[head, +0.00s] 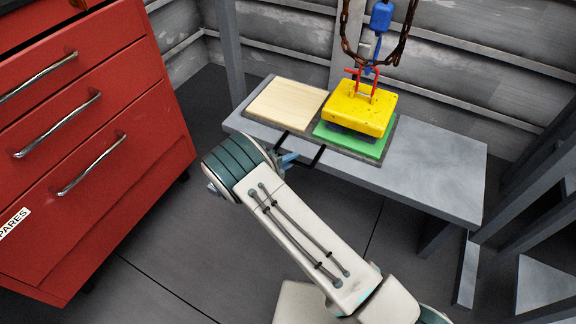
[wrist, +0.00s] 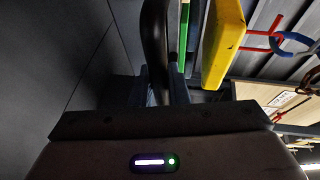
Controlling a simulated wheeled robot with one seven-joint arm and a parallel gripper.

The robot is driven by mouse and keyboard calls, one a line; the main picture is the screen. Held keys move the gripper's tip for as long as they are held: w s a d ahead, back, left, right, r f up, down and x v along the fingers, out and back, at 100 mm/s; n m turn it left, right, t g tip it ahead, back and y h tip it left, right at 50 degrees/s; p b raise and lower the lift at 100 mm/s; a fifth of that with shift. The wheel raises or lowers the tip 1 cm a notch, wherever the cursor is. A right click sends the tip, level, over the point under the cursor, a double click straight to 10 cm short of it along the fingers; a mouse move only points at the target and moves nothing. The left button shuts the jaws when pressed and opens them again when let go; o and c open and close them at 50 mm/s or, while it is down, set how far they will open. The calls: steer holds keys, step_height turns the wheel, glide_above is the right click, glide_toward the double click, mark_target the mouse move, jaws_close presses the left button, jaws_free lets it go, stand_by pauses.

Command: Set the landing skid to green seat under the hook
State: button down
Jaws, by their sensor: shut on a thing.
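The landing skid (head: 316,138) is a dark tray on the grey bench, with a pale wood seat (head: 285,104) on the left and a green seat (head: 377,147) on the right. A yellow block (head: 358,107) with a red bail (head: 352,73) is over the green seat; I cannot tell whether it touches it. The blue hook (head: 370,69) is at the bail, below a blue fitting and rusty chain. My gripper (head: 292,160) is at the skid's front edge, shut on its black handle (wrist: 155,40). The arm hides part of the handle in the head view.
The grey bench (head: 435,170) is bare to the right of the skid. A red drawer cabinet (head: 100,150) stands at the left. Grey frame posts stand at the right. Dark floor lies open between cabinet and bench.

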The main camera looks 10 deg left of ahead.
steer(key=shift+a, duration=0.3)
steer(key=c, duration=1.4)
jaws_free()
steer(key=p+v, duration=0.3)
steer(key=v, duration=1)
steer(key=shift+s+a, duration=0.2)
steer(key=shift+s, duration=0.1)
steer(key=shift+r, duration=0.1)
